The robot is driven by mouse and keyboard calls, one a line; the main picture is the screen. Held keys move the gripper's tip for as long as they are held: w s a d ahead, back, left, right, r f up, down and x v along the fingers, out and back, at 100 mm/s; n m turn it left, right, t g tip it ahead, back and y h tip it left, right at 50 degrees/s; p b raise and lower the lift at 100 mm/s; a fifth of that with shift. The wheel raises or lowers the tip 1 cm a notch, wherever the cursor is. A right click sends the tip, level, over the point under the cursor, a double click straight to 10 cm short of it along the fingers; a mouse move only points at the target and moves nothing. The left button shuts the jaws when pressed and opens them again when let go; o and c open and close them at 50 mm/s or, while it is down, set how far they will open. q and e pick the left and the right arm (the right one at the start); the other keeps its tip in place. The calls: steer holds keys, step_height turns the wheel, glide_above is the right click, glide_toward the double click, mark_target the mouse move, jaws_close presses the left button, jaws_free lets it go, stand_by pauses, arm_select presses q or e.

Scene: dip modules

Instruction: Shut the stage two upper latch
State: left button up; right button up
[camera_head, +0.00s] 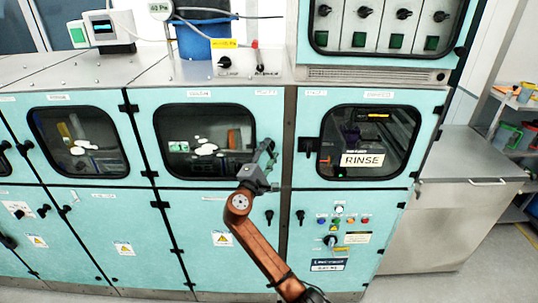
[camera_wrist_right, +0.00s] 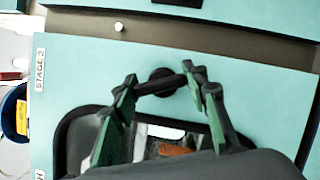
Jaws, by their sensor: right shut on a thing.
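The stage two upper door (camera_head: 205,105) is a pale teal panel with a dark window in the middle of the upper row. Its "STAGE 2" label (camera_wrist_right: 40,70) shows at the left in the wrist view. The black upper latch (camera_wrist_right: 162,82) has a round hub and a bar; in the head view my gripper mostly hides it. My right gripper (camera_head: 265,157) is at the right edge of this door. My left gripper is out of view.
Right of it is the RINSE door (camera_head: 312,170) with its own black latch (camera_head: 309,146). Lower doors carry black latches (camera_head: 270,216). A control panel (camera_head: 340,235) has coloured buttons. A blue container (camera_head: 205,38) stands on top. Open floor (camera_head: 450,280) lies at the lower right.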

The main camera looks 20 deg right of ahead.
steer(key=shift+m+g+y, duration=0.3)
steer(key=shift+m+g, duration=0.6)
steer(key=shift+m, duration=1.4)
steer(key=o, duration=1.2)
steer(key=shift+c, duration=0.2)
steer(key=v, duration=1.2)
